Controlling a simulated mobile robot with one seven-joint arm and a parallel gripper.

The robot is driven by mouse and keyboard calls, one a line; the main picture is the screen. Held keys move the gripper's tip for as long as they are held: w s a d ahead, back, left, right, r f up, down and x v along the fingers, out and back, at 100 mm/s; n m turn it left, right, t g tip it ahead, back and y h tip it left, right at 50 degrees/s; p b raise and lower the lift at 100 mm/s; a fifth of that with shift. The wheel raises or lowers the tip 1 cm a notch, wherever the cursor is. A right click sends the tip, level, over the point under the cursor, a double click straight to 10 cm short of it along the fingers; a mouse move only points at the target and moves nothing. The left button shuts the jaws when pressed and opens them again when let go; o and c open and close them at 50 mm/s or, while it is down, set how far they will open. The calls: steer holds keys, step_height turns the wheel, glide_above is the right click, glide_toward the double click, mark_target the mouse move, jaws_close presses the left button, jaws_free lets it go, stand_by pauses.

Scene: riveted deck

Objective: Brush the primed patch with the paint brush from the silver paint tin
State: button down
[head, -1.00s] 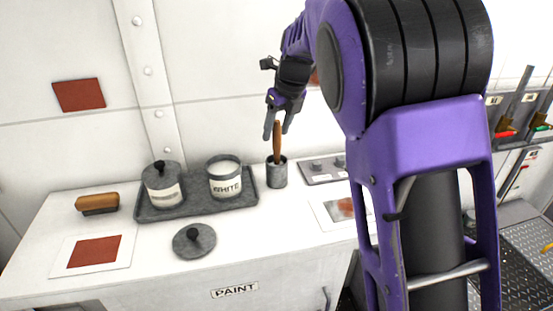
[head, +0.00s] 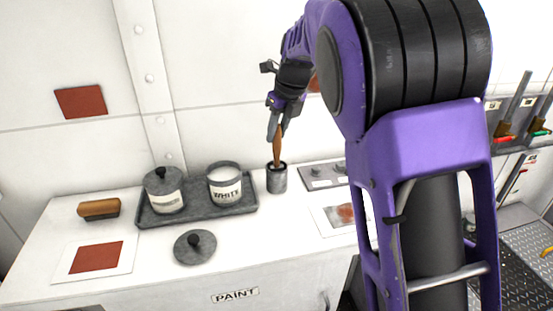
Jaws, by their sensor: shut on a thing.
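My gripper (head: 278,134) is shut on the wooden handle of the paint brush (head: 277,151). The brush stands upright in a small grey metal cup (head: 277,180), its bristles hidden inside. On a dark tray, a lidded grey tin (head: 164,191) has a label too small to read. Beside it, an open grey tin (head: 224,185) reads WHITE. Red-brown patches show on the wall (head: 81,102) and on a white sheet at the counter's front left (head: 97,257). A third sheet (head: 342,216) has a grey and reddish patch. I cannot tell which patch is the primed one.
The tray (head: 146,217) holds both tins. A loose lid (head: 195,246) lies in front of it. A wooden-backed scrub brush (head: 99,209) lies at the left. A grey plate with knobs (head: 322,175) is right of the cup. Levers (head: 515,105) stand far right.

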steer(key=shift+r+p, duration=2.8)
steer(key=shift+r, duration=1.2)
steer(key=shift+s, duration=0.1)
